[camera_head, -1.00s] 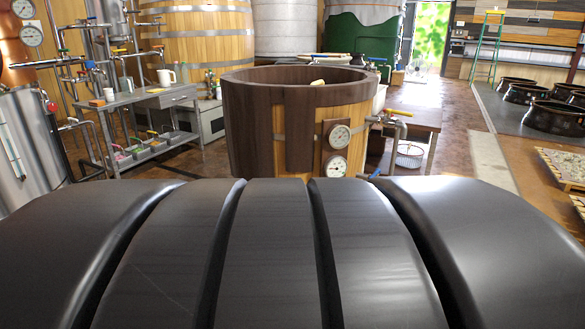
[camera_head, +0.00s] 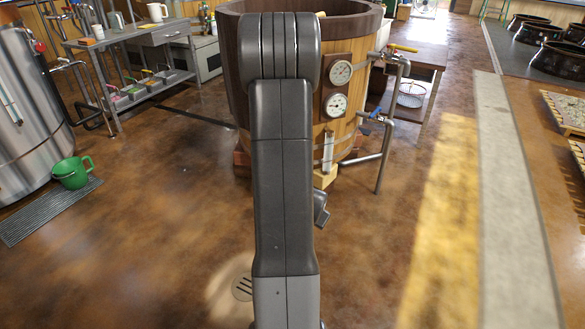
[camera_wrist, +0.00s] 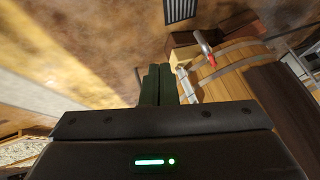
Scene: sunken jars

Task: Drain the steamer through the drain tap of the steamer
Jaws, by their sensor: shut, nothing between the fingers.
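The steamer is a round wooden tub (camera_head: 237,60) with a dark upper band and two dials, standing behind my arm in the head view. In the wrist view its staved side (camera_wrist: 235,82) fills the right. A metal pipe with a red handle (camera_wrist: 211,60) sticks out low on the steamer there; it looks like the drain tap, and my arm hides that part in the head view. My gripper (camera_wrist: 158,72) is shut and empty, beside the steamer and apart from the red handle.
Pipes with a yellow handle (camera_head: 404,48) and a blue handle (camera_head: 376,118) run down the steamer's right side. A green mug (camera_head: 72,172) stands by a floor grate (camera_head: 48,212) at left. A metal bench (camera_head: 140,38) is behind. The front floor is open.

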